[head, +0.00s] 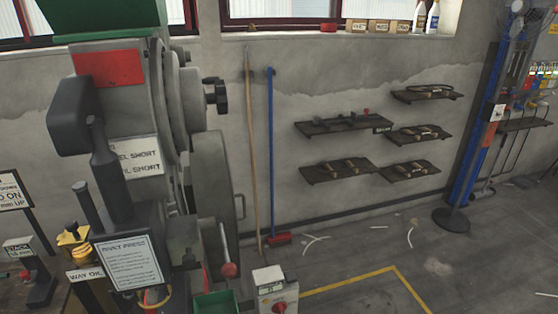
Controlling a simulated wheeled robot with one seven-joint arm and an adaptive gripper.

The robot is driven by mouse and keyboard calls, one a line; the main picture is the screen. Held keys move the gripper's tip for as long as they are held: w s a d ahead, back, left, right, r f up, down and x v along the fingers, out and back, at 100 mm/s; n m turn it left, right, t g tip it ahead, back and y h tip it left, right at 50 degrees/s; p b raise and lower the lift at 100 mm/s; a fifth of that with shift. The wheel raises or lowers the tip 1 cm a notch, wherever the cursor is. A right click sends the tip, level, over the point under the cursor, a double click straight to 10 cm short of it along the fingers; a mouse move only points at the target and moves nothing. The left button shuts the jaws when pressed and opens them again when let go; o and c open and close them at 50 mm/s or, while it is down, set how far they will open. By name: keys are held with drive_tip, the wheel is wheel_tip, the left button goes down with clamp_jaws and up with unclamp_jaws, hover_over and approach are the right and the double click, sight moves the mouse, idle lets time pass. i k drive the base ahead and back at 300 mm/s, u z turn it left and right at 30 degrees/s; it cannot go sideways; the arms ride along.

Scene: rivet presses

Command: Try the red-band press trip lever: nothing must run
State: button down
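A large grey-green press (160,110) fills the left of the head view, with a plain red panel (108,67) near its top. A dark blocky head (72,115) and a dark rod (112,185) stand at its front. A lever with a red knob (229,270) hangs at the press's lower right, and its rod runs up beside the wheel guard. I cannot tell for sure that this is the trip lever. A pale control box (268,280) with a red rotary knob (279,307) stands right of it. My gripper is not in view.
A "RIVET PRESS" notice (130,262) stands before the press. A green tray (215,305) lies below the red knob. A yellow floor line (350,281) marks the floor at right. Wall shelves (338,170) and a blue post (475,140) stand beyond. Open floor lies at right.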

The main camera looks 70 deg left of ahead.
sight(229, 270)
drive_tip(key=z, duration=0.05)
drive_tip(key=i, duration=0.95)
drive_tip(key=u, duration=3.6)
